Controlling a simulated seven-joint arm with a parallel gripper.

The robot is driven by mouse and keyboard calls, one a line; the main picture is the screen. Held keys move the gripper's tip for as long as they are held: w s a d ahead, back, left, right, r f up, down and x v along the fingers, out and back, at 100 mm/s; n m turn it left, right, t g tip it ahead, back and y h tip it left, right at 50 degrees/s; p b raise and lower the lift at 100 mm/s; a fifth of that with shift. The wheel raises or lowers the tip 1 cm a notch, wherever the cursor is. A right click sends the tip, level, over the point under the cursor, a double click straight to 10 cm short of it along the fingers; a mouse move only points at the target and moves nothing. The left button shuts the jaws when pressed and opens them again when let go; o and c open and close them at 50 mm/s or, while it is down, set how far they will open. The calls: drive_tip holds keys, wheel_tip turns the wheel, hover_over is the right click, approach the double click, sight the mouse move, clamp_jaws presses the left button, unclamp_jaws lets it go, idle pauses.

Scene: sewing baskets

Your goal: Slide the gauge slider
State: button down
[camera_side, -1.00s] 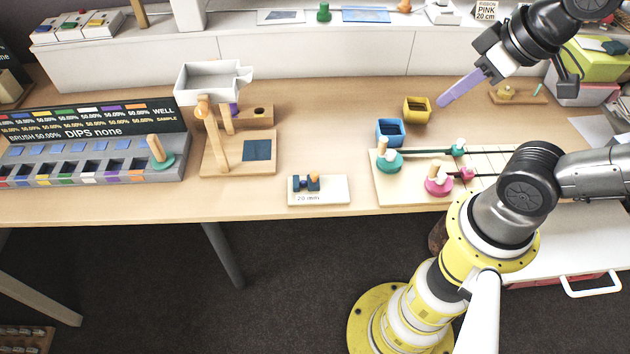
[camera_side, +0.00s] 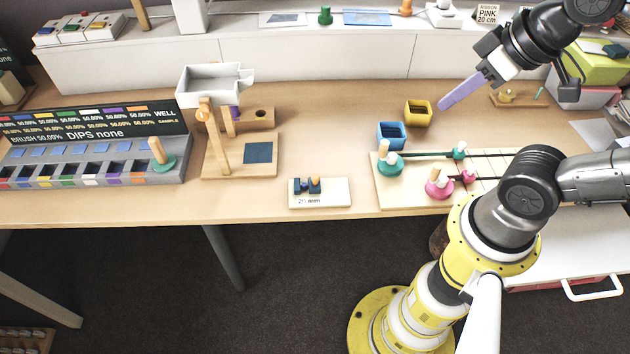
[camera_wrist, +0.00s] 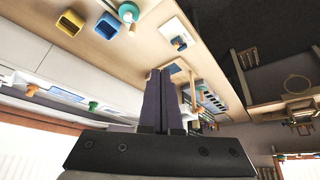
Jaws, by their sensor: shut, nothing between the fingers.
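The gauge is a small white block (camera_side: 335,194) near the table's front edge, marked with small print that looks like "20 mm". The gauge also shows in the wrist view (camera_wrist: 179,37), beyond my fingers. My gripper (camera_side: 443,106) has long purple fingers, shut and empty. It hangs above the right part of the table, up and right of the gauge and well apart from it. The purple fingers also show in the wrist view (camera_wrist: 158,75).
A board (camera_side: 385,190) with green and pink sliding pegs lies right of the gauge. A wooden stand (camera_side: 215,160) with a white tray is to its left. Table between stand and cups is clear.

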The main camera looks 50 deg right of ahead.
drive_tip(key=c, duration=1.2)
unclamp_jaws()
drive_tip(key=shift+o, duration=1.2)
drive_tip(key=shift+w+r+n, duration=0.2)
drive_tip(key=shift+r+n, duration=0.05)
drive_tip(key=shift+n, duration=0.15)
drive_tip(key=shift+o, duration=1.3)
drive_tip(key=shift+w+r+n+t, duration=0.3)
drive_tip(key=shift+w+r+n, duration=0.3)
drive_tip(key=shift+w+r, duration=0.25)
drive_tip(key=n+g, duration=0.6)
drive_tip(key=n, duration=0.1)
hover_over(316, 176)
wheel_tip(316, 176, down, 19)
wheel_tip(316, 176, down, 13)
